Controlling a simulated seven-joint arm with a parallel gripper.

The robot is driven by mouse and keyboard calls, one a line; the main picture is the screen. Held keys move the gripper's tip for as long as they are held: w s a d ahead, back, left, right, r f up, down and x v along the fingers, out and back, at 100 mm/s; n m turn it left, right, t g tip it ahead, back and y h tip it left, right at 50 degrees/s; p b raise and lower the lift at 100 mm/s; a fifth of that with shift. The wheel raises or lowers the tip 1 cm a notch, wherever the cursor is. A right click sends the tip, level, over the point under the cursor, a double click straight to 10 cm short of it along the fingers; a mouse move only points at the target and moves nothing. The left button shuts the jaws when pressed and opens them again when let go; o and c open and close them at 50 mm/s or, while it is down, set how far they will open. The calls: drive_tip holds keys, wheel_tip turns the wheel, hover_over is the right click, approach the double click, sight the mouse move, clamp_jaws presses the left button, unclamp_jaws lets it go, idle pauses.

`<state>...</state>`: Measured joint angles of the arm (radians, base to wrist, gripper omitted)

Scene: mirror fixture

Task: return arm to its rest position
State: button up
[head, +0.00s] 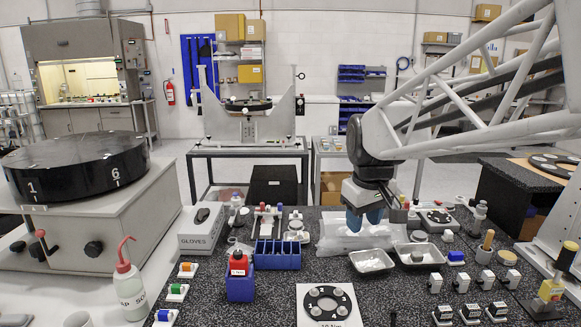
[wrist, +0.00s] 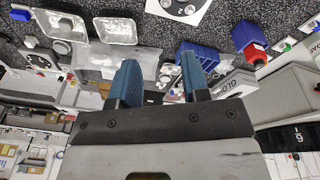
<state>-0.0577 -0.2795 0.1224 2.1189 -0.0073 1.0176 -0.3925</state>
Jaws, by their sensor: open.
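My gripper (head: 364,214) hangs from my white truss arm over the right-centre of the speckled dark table (head: 270,306), pointing down. Its two blue fingers are apart with nothing between them; the wrist view also shows the open gripper (wrist: 158,82). In the head view the fingers are in front of a clear plastic bag or sheet (head: 338,240). I cannot tell how far above it they are.
Near the gripper are metal trays (head: 372,261), a blue bin (head: 277,254) and a red-capped bottle in a blue holder (head: 240,285). A gloves box (head: 202,229) and wash bottle (head: 130,285) stand left. Small blocks crowd the right. A mirror fixture (head: 249,105) stands behind.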

drive_tip(key=s+d+f+m, duration=0.1)
drive_tip(key=s+f, duration=0.3)
drive_tip(key=s, duration=0.7)
drive_tip(key=s+d+f+m, duration=0.2)
drive_tip(key=s+f+m, duration=0.2)
drive_tip(key=s, duration=0.8)
drive_tip(key=shift+d+f+t, duration=0.15)
drive_tip(key=shift+f+t, duration=0.05)
drive_tip(key=shift+t, duration=0.2)
